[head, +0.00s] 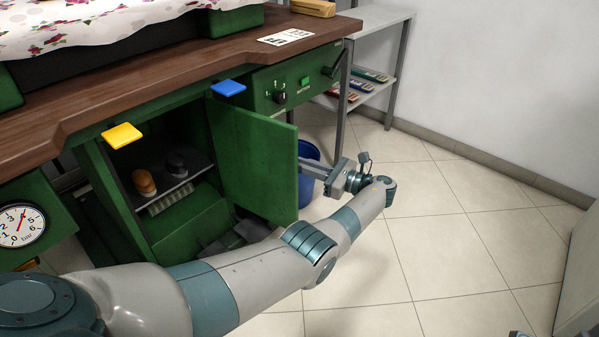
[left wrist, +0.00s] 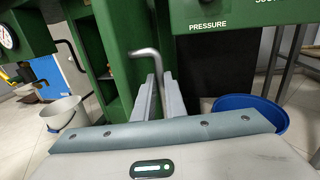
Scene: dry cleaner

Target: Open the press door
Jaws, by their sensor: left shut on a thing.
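The green press door (head: 250,160) stands swung well out from the cabinet in the head view, leaving the compartment at its left exposed. My left arm crosses the front, and my left gripper (head: 308,166) reaches the door's outer face near its free edge. In the left wrist view the bent grey metal handle (left wrist: 147,53) runs down between the two fingers of my left gripper (left wrist: 160,85), which are shut on it. The green door (left wrist: 118,40) is behind the handle there. In the head view the door hides the handle.
The open compartment holds a shelf (head: 175,195) with brushes. Yellow (head: 122,135) and blue (head: 228,88) pads jut out above it. A blue bin (head: 308,152) stands behind the door; it also shows in the left wrist view (left wrist: 270,110).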

